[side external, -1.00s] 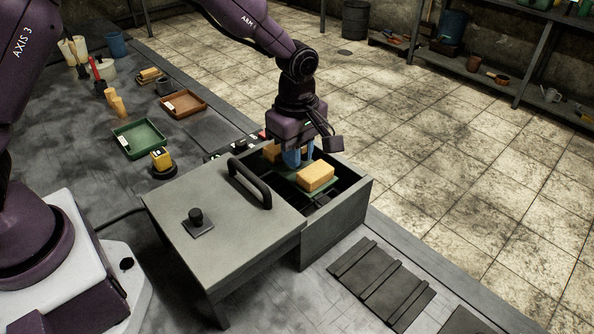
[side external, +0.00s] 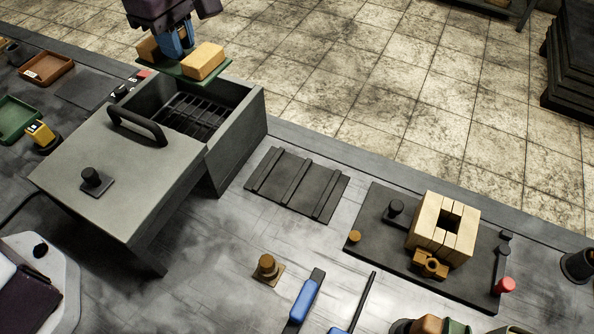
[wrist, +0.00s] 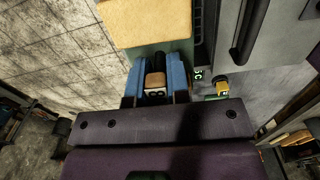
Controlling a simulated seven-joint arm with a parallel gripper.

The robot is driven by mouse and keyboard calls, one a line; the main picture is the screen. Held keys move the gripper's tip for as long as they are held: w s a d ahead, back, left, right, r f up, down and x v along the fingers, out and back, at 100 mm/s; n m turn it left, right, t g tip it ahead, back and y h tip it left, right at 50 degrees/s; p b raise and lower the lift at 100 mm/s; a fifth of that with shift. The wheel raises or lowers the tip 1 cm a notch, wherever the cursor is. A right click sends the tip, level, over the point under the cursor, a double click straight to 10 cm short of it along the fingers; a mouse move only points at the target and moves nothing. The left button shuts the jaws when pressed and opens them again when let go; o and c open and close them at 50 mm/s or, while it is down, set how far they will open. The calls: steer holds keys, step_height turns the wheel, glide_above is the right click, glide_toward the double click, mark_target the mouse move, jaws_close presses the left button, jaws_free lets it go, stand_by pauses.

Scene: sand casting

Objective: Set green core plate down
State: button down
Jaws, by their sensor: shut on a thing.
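The green core plate (side external: 172,68) is raised above the open grey box (side external: 238,125), with yellow blocks (side external: 203,61) at its two ends. My gripper (side external: 175,42) is shut on the plate's middle with its blue fingers, between the blocks. In the wrist view the blue fingers (wrist: 155,82) close around a small tan-and-dark piece. The green plate (wrist: 172,52) and one yellow block (wrist: 145,22) show beyond them. The box's dark wire rack (side external: 195,115) is bare where it shows. The plate looks about level.
The dark ribbed pad (side external: 297,184) on the bench right of the box is empty. Further right, a dark base (side external: 375,235) carries a slatted wooden block (side external: 443,228). Blue-handled tools (side external: 305,300) lie near the front.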

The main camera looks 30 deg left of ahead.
steer(key=d+m, duration=0.4)
steer(key=d, duration=1.6)
step_height(320, 180, down, 19)
steer(key=shift+f, duration=0.1)
steer(key=shift+f, duration=0.1)
steer(key=c, duration=1.1)
jaws_free()
